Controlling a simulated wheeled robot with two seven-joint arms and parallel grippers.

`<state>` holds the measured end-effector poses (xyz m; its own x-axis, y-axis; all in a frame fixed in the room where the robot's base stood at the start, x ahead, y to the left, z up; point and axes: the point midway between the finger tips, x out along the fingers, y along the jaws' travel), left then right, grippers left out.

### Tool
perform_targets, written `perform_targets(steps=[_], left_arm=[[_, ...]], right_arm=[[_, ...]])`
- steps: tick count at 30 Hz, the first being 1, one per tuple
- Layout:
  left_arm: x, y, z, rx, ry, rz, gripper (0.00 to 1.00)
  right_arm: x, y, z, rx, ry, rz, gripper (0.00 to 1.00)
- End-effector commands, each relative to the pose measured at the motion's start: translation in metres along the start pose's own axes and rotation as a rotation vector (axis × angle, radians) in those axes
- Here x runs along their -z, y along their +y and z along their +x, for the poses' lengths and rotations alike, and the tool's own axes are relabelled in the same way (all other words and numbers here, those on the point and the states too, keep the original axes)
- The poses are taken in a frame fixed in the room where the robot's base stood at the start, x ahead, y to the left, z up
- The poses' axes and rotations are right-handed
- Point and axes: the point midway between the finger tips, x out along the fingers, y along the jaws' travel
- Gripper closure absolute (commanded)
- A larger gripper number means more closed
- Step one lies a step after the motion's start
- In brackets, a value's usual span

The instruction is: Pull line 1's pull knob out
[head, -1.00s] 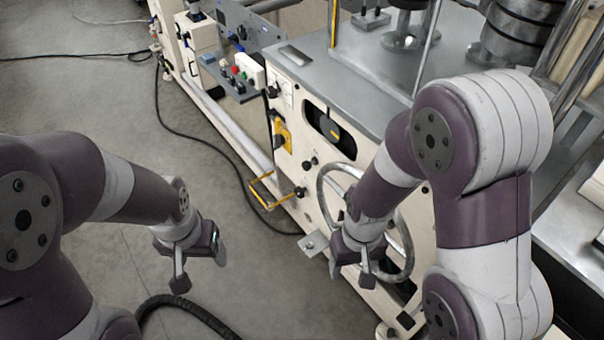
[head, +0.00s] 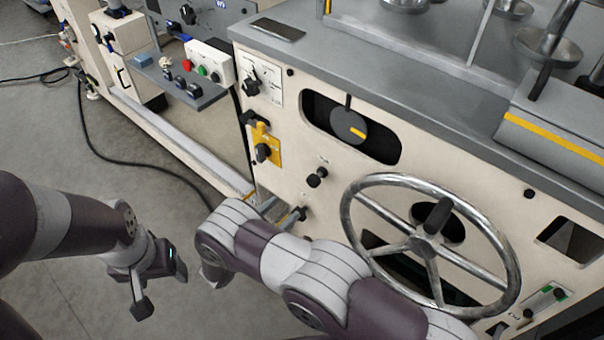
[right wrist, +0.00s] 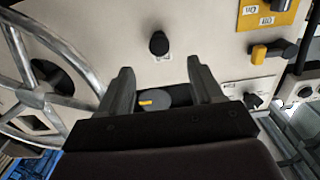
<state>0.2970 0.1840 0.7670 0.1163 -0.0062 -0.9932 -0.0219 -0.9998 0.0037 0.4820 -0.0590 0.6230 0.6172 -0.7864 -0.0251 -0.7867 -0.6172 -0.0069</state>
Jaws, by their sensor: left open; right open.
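A black knob (head: 317,177) stands out from the cream machine front, below the dial window and left of the handwheel. A small label above it is too small to read, so I cannot tell whether it is line 1's. The right wrist view shows a black knob (right wrist: 158,43) beyond the fingertips, apart from them. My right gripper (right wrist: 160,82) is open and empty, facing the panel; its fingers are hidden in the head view. A second black knob (head: 298,214) is lower, close to my right arm. My left gripper (head: 162,284) is open and empty above the floor.
A spoked handwheel (head: 432,246) projects from the panel at right. A dial (head: 348,127) sits in the window. A yellow plate with a black switch (head: 264,150) is to the left. A button box (head: 206,66) stands farther back. Floor at left is open, crossed by a cable.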

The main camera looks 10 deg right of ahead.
Motion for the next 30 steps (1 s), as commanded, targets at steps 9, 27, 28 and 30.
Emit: perform_targets(steps=[9, 27, 28, 30], left_arm=[[-0.001, 0.000, 0.003, 0.000, 0.000, 0.000, 0.30], [-0.001, 0.000, 0.008, 0.000, 0.000, 0.000, 0.30], [-0.001, 0.000, 0.008, 0.000, 0.000, 0.000, 0.30], [-0.001, 0.000, 0.008, 0.000, -0.001, 0.000, 0.30]], right_arm=[[0.007, 0.002, 0.058, -0.011, 0.027, -0.010, 0.35], [0.009, 0.001, 0.127, -0.003, 0.025, -0.010, 0.35], [0.009, 0.001, 0.127, -0.003, 0.025, -0.010, 0.35], [0.009, 0.001, 0.127, -0.003, 0.025, -0.010, 0.45]])
